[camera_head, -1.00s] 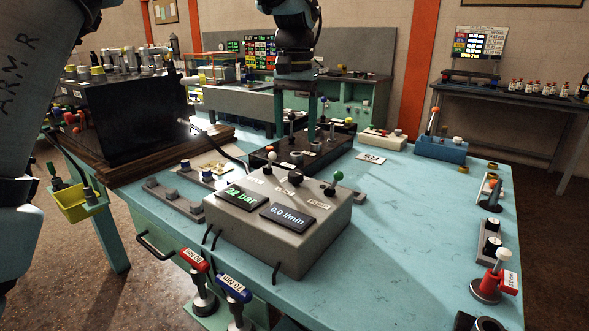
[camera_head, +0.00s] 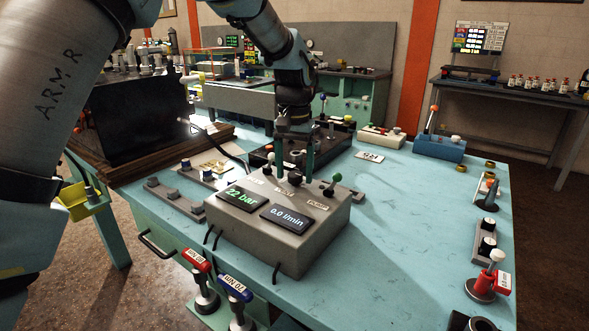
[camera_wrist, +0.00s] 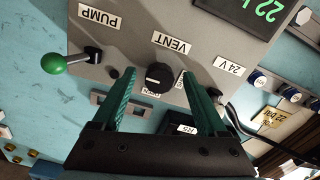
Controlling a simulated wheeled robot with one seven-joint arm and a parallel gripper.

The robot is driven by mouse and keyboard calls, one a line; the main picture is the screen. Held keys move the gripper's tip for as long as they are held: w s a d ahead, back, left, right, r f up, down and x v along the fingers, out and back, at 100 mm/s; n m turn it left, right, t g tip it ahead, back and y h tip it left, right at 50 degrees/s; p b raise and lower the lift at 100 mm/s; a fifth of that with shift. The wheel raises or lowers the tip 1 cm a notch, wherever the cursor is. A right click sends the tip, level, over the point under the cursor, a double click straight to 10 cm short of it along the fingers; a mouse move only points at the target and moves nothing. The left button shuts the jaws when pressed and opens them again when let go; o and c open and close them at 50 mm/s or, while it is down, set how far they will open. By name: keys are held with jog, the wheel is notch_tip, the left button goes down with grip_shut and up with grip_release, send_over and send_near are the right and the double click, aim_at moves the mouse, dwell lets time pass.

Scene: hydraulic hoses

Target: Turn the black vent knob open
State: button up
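The black vent knob (camera_wrist: 158,77) sits on the grey control box (camera_head: 262,240) beside the VENT label (camera_wrist: 171,43). In the head view the knob (camera_head: 295,177) is just below my gripper's fingers. My gripper (camera_head: 296,162) is open and points down at the box. In the wrist view my gripper (camera_wrist: 158,74) has one green finger on each side of the knob, with gaps between. I cannot tell whether the fingertips reach down to the knob's height. A small label by the knob is partly hidden. The pressure display (camera_head: 241,198) reads 22 bar.
The green-ball pump lever (camera_head: 332,184) stands close to the right of the fingers. The flow display (camera_head: 287,217) reads 0.0 l/min. A dark box with fittings (camera_head: 262,155) stands behind. The table's right middle (camera_head: 410,210) is clear.

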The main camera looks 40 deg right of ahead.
grip_shut()
dwell(0.4)
jog(key=shift+r+m, duration=0.1)
jog(key=shift+m, duration=0.2)
jog(key=m+p, duration=0.1)
jog(key=m, duration=0.2)
jog(key=shift+w+m, duration=0.1)
jog(key=shift+m, duration=0.3)
jog(key=m+p, duration=0.1)
jog(key=m, duration=0.4)
jog(key=shift+w, duration=0.1)
jog(key=m+p, duration=0.2)
jog(key=m, duration=0.2)
jog(key=shift+d+r+m, duration=0.1)
jog(key=shift+m, duration=0.3)
jog(key=shift+m+p, duration=0.65)
jog(key=shift+m, duration=1.25)
